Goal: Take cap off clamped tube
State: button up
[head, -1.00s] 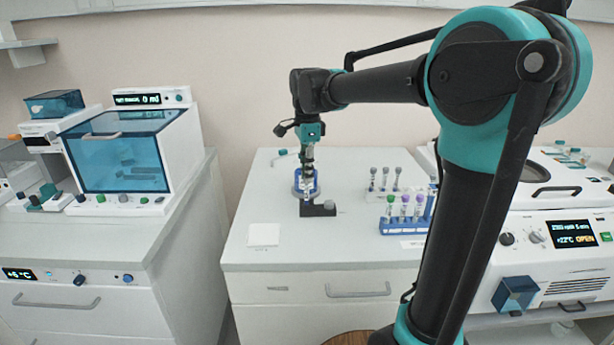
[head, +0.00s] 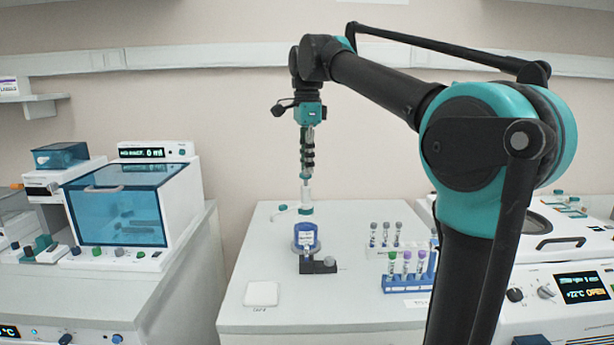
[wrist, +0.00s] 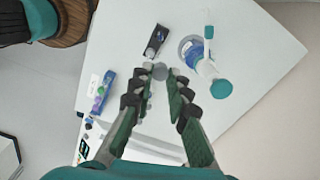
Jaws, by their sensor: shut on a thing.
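My gripper (head: 307,175) is high above the table, fingers pointing down. In the wrist view, its fingertips (wrist: 160,75) are closed around a small grey round cap (wrist: 160,72). The dark clamp block (head: 318,265) stands below on the table, with a grey knob at its right end; it also shows in the wrist view (wrist: 155,40). A pale, slim upright shape at the clamp's left end looks like the clamped tube (head: 307,251); it is too small to tell its open top. My gripper is well apart from the clamp.
A blue rack (head: 405,283) with several capped tubes is at right. A white pad (head: 261,294) lies at front left. The table's left side is mostly clear.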

jog(key=shift+r, duration=1.5)
